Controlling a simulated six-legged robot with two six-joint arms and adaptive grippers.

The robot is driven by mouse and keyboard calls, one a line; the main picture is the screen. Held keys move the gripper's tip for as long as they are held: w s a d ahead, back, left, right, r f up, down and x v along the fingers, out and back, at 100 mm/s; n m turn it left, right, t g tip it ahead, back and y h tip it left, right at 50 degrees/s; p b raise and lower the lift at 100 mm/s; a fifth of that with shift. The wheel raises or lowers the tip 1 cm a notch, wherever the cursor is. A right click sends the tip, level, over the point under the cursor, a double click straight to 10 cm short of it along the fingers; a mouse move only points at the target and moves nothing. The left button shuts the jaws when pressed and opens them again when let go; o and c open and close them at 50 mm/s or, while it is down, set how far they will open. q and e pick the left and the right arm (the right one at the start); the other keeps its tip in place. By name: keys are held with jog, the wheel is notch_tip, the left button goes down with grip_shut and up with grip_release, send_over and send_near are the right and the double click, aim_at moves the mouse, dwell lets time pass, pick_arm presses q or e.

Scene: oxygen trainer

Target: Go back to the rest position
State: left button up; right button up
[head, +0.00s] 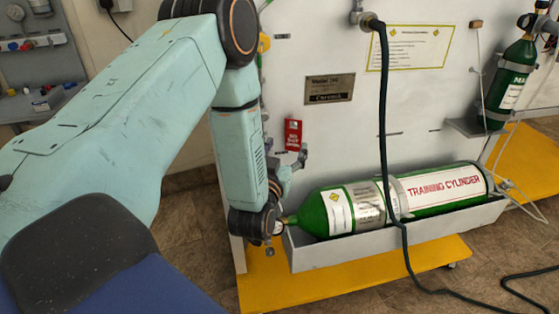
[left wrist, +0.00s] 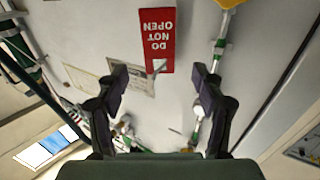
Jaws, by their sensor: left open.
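My left arm comes in from the left in the head view and bends down in front of the white panel (head: 340,140). My left gripper (head: 296,165) is partly hidden behind its own wrist. In the left wrist view the left gripper (left wrist: 161,82) has its two dark fingers spread wide with nothing held between them. A red DO NOT OPEN tag (head: 292,135) hangs on the panel just above the gripper. The tag (left wrist: 157,38) appears upside down beyond the fingertips in the left wrist view. My right gripper is not in view.
A green training cylinder (head: 340,210) lies in a grey tray (head: 345,250) close to the left wrist. A dark hose (head: 383,110) hangs over it to the floor. A smaller green cylinder (head: 507,85) stands at right. A yellow base (head: 330,287) lies below.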

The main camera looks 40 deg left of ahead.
pick_arm(q)
jog(key=v, duration=0.5)
jog(key=shift+s+d, duration=0.15)
jog(key=shift+s, duration=0.15)
jog(key=s+d+f+m+g+h, duration=0.1)
jog(key=s+d+f+g+h, duration=0.2)
jog(key=f, duration=0.5)
jog(key=s+d+f+g+h, duration=0.2)
jog(key=s+d+f+g, duration=0.1)
jog(key=s+f+g, duration=0.4)
jog(key=s+d+f+m+g+p, duration=0.1)
jog(key=s+d+f+g, duration=0.1)
jog(key=s, duration=0.7)
jog(key=s+d+f+m+g+h+p, duration=0.1)
jog(key=s+d+f+g, duration=0.2)
jog(key=s, duration=0.7)
jog(key=shift+s+f+m+g, duration=0.35)
jog(key=shift+f+g, duration=0.5)
jog(key=shift+g, duration=0.25)
